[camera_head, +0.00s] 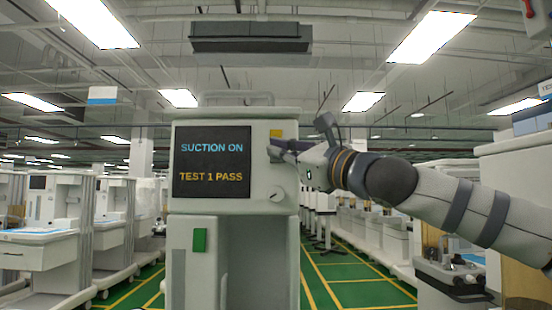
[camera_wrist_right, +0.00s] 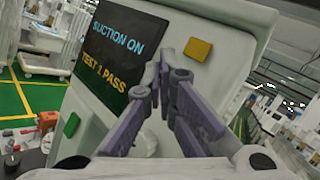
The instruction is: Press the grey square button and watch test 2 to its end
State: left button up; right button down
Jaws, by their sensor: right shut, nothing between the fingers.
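The anaesthesia cart (camera_head: 215,207) stands upright in front of me. Its dark screen (camera_head: 212,162) reads "SUCTION ON" in blue and "TEST 1 PASS" in yellow; the same text shows in the right wrist view (camera_wrist_right: 113,52). My right gripper (camera_head: 273,148) is shut and empty, its tips at the cart's front panel, right of the screen and just below a yellow square (camera_head: 276,133). In the right wrist view the purple fingers (camera_wrist_right: 158,72) meet in front of the panel. I cannot make out the grey square button; the fingers cover that area. Whether the tips touch the panel is unclear.
A round dial (camera_head: 278,195) sits below the gripper on the panel. A green patch (camera_head: 199,240) is on the cart's lower front. More carts (camera_head: 97,223) stand in rows on both sides. Green floor with yellow lines (camera_head: 345,272) shows to the right.

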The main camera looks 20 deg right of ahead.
jog(key=shift+w, duration=0.1)
jog(key=shift+w+d, duration=0.1)
jog(key=shift+w, duration=0.2)
jog(key=shift+w+d+p, duration=0.15)
jog(key=shift+w+p, duration=0.15)
jog(key=shift+w, duration=0.2)
dwell(0.6)
jog(key=shift+s, duration=0.1)
jog(key=shift+s+a, duration=0.25)
jog(key=shift+s, duration=0.55)
